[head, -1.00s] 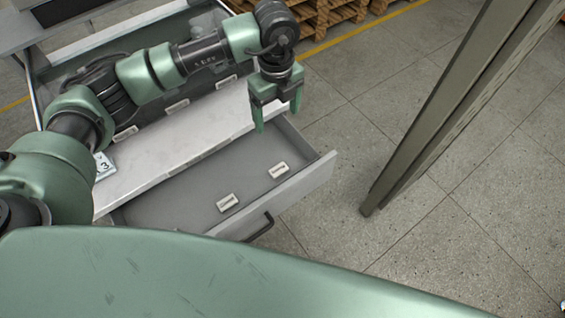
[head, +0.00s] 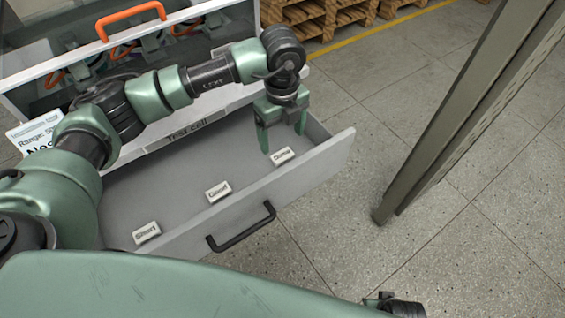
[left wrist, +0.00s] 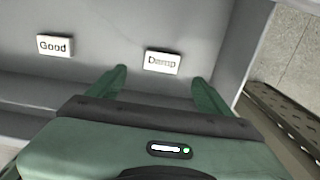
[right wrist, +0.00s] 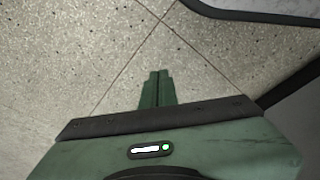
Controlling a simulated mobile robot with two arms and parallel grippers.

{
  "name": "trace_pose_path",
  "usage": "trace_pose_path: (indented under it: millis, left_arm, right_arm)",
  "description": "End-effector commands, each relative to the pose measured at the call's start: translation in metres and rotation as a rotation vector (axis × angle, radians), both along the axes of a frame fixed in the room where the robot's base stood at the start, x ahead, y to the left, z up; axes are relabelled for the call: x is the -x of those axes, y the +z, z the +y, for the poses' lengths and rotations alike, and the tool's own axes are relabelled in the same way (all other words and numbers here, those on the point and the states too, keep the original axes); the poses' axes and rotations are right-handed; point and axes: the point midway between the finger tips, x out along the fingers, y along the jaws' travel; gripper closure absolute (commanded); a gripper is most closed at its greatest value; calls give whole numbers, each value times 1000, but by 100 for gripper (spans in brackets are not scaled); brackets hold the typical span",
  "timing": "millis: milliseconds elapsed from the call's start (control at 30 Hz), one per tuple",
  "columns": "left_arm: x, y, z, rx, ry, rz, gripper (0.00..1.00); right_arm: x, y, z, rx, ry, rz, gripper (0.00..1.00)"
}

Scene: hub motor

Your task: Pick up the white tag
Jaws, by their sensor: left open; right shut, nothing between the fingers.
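Three small white tags lie in the open grey drawer (head: 165,185). My left gripper (head: 283,140) is open, pointing down just above the "Damp" tag. In the left wrist view, the "Damp" tag (left wrist: 162,62) shows between its two fingers, apart from both, and the "Good" tag (left wrist: 55,46) lies to the left. My right gripper (right wrist: 157,75) is shut and empty above the floor.
The drawer's front wall with a black handle (head: 241,227) and its right side wall (head: 318,130) bound the tags closely. A unit with an orange handle (head: 130,18) stands behind. A metal post (head: 470,110) rises from the floor at right.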

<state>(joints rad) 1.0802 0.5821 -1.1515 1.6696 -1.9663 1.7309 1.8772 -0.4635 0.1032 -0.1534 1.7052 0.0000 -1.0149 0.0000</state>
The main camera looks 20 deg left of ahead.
Motion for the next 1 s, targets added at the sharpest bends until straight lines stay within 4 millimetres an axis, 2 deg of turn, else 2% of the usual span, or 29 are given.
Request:
trace_pose_path:
  millis: [500,800,833,1000]
  left_arm:
    - [-4,-66,1,-2,1,2,20]
    - [-5,-72,0,-1,0,1,20]
    - [-5,-72,0,-1,-1,1,23]
    - [-5,-72,0,-1,0,1,70]
  right_arm:
    - [-10,30,1,-1,-3,-18,100]
    - [-10,34,1,-1,-3,-19,100]
    - [-10,34,1,-1,-3,-19,100]
    - [-10,33,1,-1,-3,-19,100]
